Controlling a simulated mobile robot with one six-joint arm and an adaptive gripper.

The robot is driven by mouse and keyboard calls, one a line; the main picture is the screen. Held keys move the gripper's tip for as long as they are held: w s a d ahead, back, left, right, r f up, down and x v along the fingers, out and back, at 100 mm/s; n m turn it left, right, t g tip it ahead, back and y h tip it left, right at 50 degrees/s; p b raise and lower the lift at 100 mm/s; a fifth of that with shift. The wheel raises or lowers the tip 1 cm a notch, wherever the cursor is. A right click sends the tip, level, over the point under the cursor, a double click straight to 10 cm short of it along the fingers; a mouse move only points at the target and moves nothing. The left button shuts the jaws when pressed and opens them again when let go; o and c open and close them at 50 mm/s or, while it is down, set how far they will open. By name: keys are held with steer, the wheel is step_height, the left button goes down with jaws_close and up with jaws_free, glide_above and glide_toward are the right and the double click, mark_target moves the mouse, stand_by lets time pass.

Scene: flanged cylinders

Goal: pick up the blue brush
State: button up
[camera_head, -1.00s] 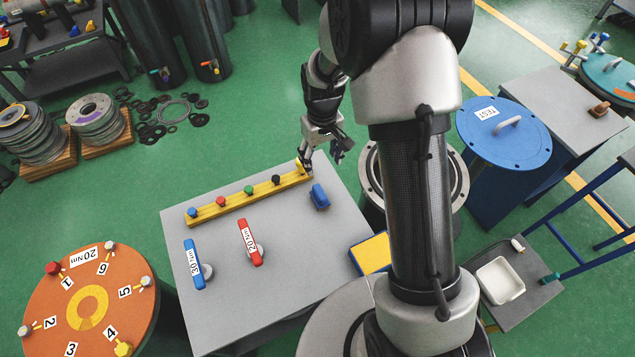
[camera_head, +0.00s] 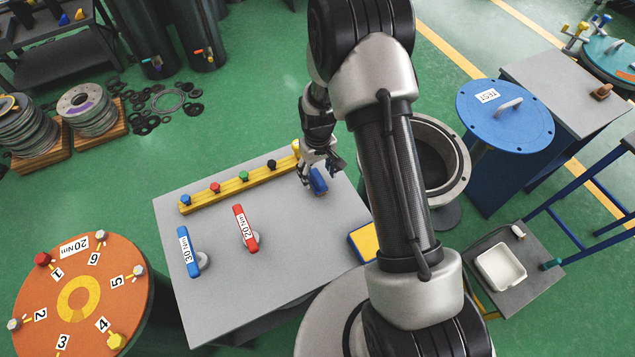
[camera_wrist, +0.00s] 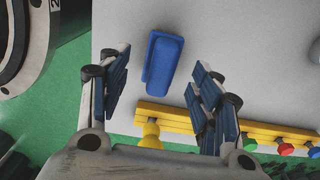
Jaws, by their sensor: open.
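The blue brush (camera_head: 317,181) lies on the grey table (camera_head: 290,235) near its far right corner. In the wrist view my gripper (camera_wrist: 165,80) is open and empty, with the fingers wide apart.
A yellow rack (camera_head: 240,185) with several coloured knobs runs along the table's far edge, close to my gripper. Blue (camera_head: 188,251) and red (camera_head: 244,228) torque wrenches lie further left. A blue-and-yellow box (camera_head: 365,241) is at the table's right edge. An open cylinder (camera_head: 440,150) stands beyond.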

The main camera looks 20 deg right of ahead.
mark_target(317, 176)
step_height(317, 176, down, 3)
steer(key=shift+f+b, duration=0.2)
steer(key=shift+b, duration=0.15)
steer(key=shift+c, duration=0.5)
steer(key=c, duration=1.2)
step_height(317, 176, up, 20)
steer(key=p, duration=0.4)
steer(key=shift+r+p, duration=0.1)
steer(key=shift+p, duration=0.3)
steer(key=o, duration=0.6)
steer(key=c, duration=0.3)
